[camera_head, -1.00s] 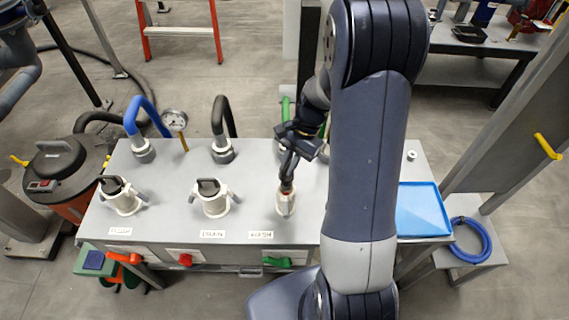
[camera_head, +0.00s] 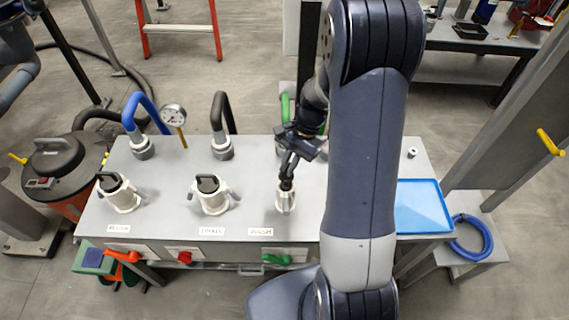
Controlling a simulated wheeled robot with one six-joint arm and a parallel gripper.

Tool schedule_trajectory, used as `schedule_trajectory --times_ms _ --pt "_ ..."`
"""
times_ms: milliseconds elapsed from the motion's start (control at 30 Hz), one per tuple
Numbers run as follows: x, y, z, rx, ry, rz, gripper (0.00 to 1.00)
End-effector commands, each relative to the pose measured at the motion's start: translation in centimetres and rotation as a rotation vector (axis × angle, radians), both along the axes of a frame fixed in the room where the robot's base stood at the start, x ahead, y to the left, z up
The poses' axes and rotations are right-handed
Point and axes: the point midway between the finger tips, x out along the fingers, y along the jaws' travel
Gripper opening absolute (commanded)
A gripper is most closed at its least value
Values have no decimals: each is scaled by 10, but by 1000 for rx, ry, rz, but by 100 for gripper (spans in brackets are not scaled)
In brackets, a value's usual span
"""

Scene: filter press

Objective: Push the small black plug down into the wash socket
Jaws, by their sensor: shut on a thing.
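The plug's lower end is at the socket's mouth. I cannot tell how deep it sits, as the fingers cover its upper part.
Blue, black and green hoses rise behind, with a gauge (camera_head: 173,115). A blue tray (camera_head: 421,206) lies at the bench's right end. My arm hides part of the bench.

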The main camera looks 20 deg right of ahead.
Motion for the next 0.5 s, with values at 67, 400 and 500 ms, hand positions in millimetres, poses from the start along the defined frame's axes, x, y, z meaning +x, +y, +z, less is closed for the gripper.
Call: schedule_trajectory --times_ms 67,400,500 --pt "0 0 -3 0 0 0 0" --pt "0 0 -12 1 1 0 0" --pt "0 0 -14 1 1 0 0"
